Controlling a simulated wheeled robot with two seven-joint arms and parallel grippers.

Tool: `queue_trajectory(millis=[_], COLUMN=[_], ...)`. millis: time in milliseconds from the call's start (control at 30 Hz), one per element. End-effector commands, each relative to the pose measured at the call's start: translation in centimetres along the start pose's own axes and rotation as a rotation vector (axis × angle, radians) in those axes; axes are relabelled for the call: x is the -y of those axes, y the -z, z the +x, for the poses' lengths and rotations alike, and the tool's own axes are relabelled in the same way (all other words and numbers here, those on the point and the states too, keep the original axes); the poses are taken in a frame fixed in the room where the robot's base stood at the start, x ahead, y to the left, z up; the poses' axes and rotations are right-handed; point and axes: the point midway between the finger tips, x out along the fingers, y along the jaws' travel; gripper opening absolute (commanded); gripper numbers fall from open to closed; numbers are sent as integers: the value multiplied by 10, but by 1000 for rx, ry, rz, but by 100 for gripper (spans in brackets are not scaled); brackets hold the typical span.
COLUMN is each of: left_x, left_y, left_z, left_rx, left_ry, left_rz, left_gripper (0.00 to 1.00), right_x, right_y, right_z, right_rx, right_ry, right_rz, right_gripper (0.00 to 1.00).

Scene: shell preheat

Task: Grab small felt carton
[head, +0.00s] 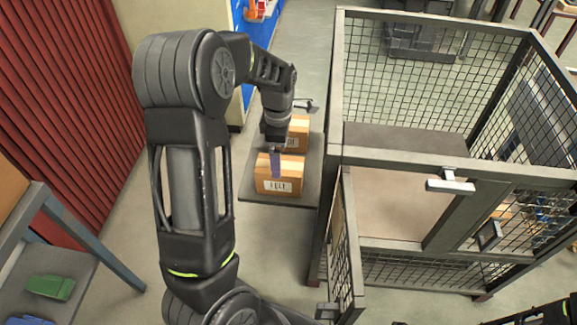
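A small brown carton (279,187) with a white label, which seems to read FELT, sits on a dark grey platform (306,203). A second brown carton (298,134) stands right behind it, partly hidden by my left wrist. My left gripper (275,165) points down over the front carton, with a bluish finger at its top and front. From here I cannot tell whether the fingers are apart, or whether they touch the carton. My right gripper is not in view; only a bit of my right arm shows in the bottom right corner.
A grey mesh cage (334,120) stands right of the platform, its front door (345,245) swung open toward me. A red corrugated wall (70,90) is at left. A shelf unit (85,228) with a green item (50,288) is at lower left. Open floor lies between.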

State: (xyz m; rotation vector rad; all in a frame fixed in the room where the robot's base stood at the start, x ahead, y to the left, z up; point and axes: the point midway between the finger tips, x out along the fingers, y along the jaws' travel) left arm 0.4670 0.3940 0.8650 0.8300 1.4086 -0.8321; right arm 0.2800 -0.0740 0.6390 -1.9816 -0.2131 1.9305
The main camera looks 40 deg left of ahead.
Motion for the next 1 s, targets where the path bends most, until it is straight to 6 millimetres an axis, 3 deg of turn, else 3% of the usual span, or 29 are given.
queue_trajectory(millis=[267,533,867,1000], left_x=[0,0,0,0], left_y=[0,0,0,0], left_z=[1,25,27,39], left_rx=[0,-1,0,-1], left_ry=[1,2,1,4], left_rz=[0,0,0,0], left_gripper=[94,94,94,94], right_x=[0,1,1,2], right_y=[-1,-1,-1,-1], right_z=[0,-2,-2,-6], right_rx=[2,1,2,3], right_ry=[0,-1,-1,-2], right_rz=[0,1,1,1], right_gripper=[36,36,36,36])
